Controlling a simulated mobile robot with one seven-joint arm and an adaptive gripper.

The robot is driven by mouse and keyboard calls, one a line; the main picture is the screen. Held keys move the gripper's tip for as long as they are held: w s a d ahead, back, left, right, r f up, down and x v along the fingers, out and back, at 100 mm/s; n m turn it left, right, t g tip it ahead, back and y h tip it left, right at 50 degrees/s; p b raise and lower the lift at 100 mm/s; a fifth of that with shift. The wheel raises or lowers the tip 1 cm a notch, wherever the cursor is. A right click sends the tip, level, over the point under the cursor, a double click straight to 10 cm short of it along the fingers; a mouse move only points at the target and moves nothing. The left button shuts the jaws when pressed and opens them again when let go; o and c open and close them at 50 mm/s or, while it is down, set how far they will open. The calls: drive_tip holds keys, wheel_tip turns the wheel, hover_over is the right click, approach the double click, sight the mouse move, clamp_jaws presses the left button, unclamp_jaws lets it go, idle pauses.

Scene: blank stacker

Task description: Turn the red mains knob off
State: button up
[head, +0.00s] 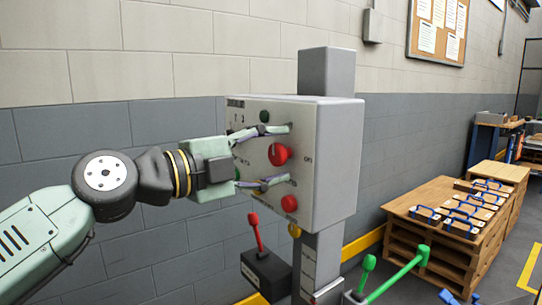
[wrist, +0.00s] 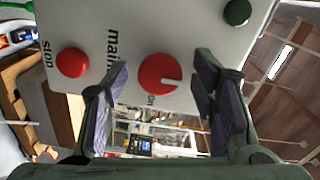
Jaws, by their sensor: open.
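The red mains knob (head: 278,154) is on the front of a grey control box (head: 335,165), with an "on" label to its right in the head view. In the wrist view the knob (wrist: 155,72) is round, with a white mark on its right side; "on" is printed just below it and "mains" to its left. My gripper (head: 288,153) is open in front of the panel, one finger above the knob and one below it in the head view. In the wrist view the fingers (wrist: 160,68) stand either side of the knob, with visible gaps. Whether the tips touch the panel is unclear.
A red stop button (head: 289,203) sits below the knob, and a dark green button (head: 264,116) above. A red-handled lever (head: 256,232) and green levers (head: 400,270) stand below the box. A wooden pallet stack (head: 430,250) with blue-handled items is at right.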

drive_tip(key=v, duration=1.2)
